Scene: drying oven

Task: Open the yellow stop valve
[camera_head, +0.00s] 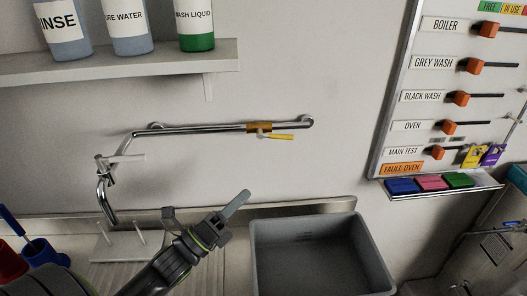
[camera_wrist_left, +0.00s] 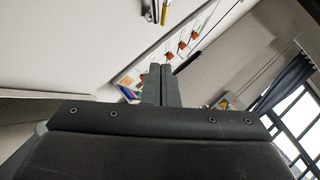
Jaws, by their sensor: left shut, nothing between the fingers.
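The yellow stop valve has a brass body (camera_head: 258,127) on a chrome wall pipe (camera_head: 195,129). Its yellow lever (camera_head: 280,137) points right, just below the pipe and roughly along it. My left gripper (camera_head: 240,200) is below the valve in the head view, apart from it, with its fingers pointing up and right. The fingers are shut and empty; they also show together in the left wrist view (camera_wrist_left: 161,85). A small yellow piece, perhaps the lever, shows at the top edge of the wrist view (camera_wrist_left: 164,12). My right gripper is not in view.
A grey basin (camera_head: 320,222) lies right of my left gripper. A chrome tap (camera_head: 105,190) hangs from the pipe's left end. A shelf (camera_head: 130,65) with bottles is above left. A labelled board (camera_head: 398,110) with orange-red knobs is on the right.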

